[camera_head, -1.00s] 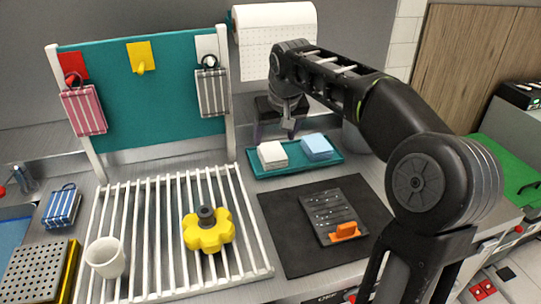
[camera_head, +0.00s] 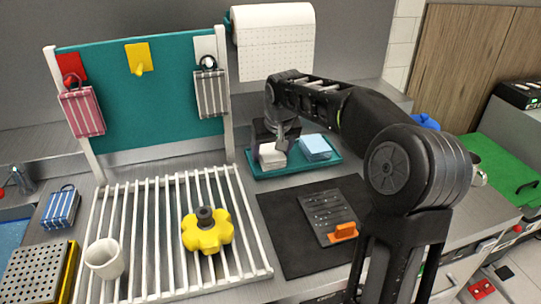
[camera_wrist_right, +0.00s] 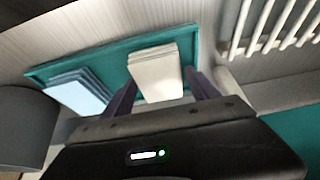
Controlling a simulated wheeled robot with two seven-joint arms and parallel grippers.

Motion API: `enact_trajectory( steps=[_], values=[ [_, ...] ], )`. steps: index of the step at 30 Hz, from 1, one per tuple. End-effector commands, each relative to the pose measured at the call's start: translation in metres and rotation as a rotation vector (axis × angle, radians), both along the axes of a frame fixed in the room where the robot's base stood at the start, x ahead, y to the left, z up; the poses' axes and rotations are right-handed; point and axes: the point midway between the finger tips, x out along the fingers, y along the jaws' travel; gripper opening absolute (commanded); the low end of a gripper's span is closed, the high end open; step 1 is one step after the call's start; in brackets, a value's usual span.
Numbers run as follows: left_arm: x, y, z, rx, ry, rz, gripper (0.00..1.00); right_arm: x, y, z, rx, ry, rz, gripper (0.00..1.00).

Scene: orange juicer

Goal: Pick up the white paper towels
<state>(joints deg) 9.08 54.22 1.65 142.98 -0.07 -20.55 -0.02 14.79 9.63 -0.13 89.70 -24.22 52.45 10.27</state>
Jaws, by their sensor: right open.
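The white paper towels (camera_head: 271,157) are a small flat stack in the left part of a teal tray (camera_head: 318,164). They also show in the right wrist view (camera_wrist_right: 156,70). My right gripper (camera_head: 270,146) is open over the stack, pointing down. In the right wrist view, its two dark fingers (camera_wrist_right: 163,92) stand on either side of the stack's near end. I cannot tell whether they touch it. My left gripper is not in view.
A light blue stack (camera_head: 315,146) lies beside the white one in the tray. A white paper roll (camera_head: 275,40) hangs behind. A dark mat (camera_head: 285,230) with a grater (camera_head: 328,212) lies in front. A white rack (camera_head: 150,240) holds a yellow knob-shaped object (camera_head: 207,238) and cup (camera_head: 104,258).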

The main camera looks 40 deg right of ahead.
Motion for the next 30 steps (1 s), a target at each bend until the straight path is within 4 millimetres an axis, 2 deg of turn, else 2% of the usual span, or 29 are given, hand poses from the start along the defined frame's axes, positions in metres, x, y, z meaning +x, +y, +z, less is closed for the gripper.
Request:
enact_trajectory(
  steps=[19, 30],
  values=[
    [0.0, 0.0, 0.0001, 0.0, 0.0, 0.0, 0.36, 0.0015, -0.0005, -0.0025, -0.001, -0.002, 0.0, 0.69],
    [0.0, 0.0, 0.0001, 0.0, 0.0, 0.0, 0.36, 0.0015, -0.0004, -0.0024, -0.001, -0.002, 0.0, 0.39]
  ],
)
